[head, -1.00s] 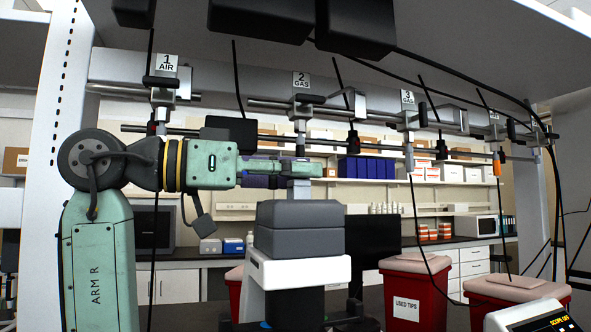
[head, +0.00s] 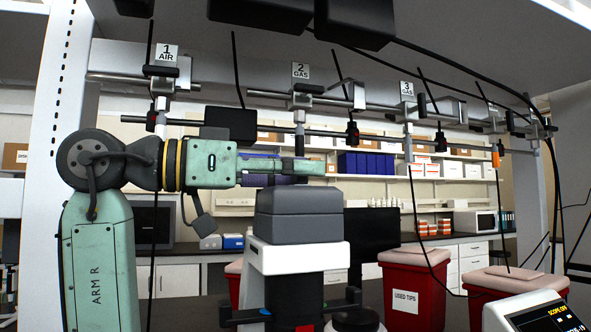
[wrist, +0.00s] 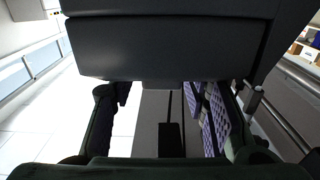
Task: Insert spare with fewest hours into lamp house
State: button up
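No spare or hours marking is recognisable.
A rail with numbered gas holders (head: 300,90) and hanging cables runs above my gripper. A small display unit (head: 530,312) is at the lower right. A white post (head: 45,150) stands left.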

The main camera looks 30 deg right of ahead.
jog(key=shift+o, duration=0.2)
jog(key=shift+w+f, duration=0.15)
jog(key=v, duration=1.2)
jog(key=shift+s, duration=0.3)
dwell(0.8)
